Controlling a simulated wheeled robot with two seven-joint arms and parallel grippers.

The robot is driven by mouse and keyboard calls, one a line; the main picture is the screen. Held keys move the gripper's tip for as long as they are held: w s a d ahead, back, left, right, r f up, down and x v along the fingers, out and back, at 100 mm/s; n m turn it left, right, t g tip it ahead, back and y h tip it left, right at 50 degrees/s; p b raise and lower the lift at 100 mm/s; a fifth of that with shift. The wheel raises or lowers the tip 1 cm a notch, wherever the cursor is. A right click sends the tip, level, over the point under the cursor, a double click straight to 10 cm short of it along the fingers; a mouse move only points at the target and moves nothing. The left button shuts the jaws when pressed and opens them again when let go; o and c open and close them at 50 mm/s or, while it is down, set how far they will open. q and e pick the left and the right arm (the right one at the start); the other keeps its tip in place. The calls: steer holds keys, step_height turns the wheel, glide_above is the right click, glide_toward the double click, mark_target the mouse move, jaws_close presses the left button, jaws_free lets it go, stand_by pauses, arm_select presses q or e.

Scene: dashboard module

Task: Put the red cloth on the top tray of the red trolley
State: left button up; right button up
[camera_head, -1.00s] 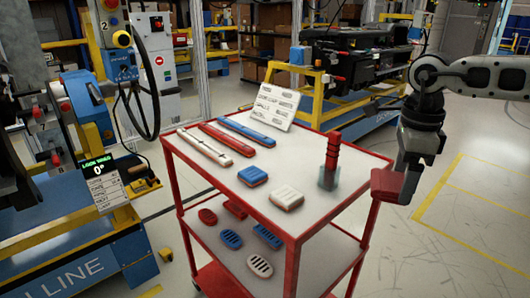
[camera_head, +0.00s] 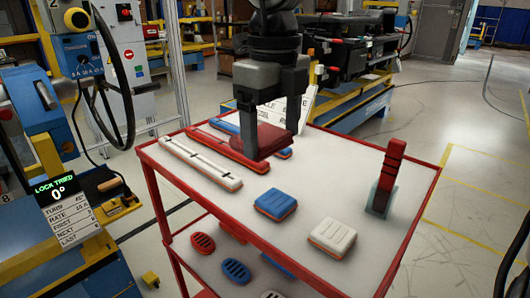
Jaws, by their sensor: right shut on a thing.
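My right gripper (camera_head: 268,122) is shut on the red cloth (camera_head: 262,141), a dark red folded piece between its fingers. It hangs over the back middle of the red trolley's white top tray (camera_head: 330,180). The cloth looks just above the tray, close to the red bar; whether it touches anything is unclear. My left gripper is not in view.
The tray holds a white bar (camera_head: 200,161), a red bar (camera_head: 212,143), a blue sponge (camera_head: 275,203), a white sponge (camera_head: 332,236) and a red-handled stack in a clear holder (camera_head: 390,180). Bare tray lies around the sponges. The lower shelf holds oval pieces (camera_head: 236,270).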

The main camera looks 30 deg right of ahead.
steer(key=shift+w, duration=0.15)
glide_toward(323, 186)
steer(key=a+r, duration=0.3)
steer(key=a, duration=0.1)
steer(key=d+f, duration=0.2)
steer(key=f, duration=0.1)
steer(key=f+p, duration=0.1)
steer(key=shift+d+f, duration=0.15)
steer(key=shift+d, duration=0.25)
steer(key=shift+d+f, duration=0.5)
steer(key=shift+f, duration=0.15)
steer(key=shift+d+f, duration=0.1)
steer(key=shift+f, duration=1.5)
steer(key=shift+f+b, duration=0.25)
steer(key=shift+b, duration=0.15)
steer(key=o, duration=0.9)
steer(key=shift+r, duration=0.1)
steer(key=shift+o, duration=0.2)
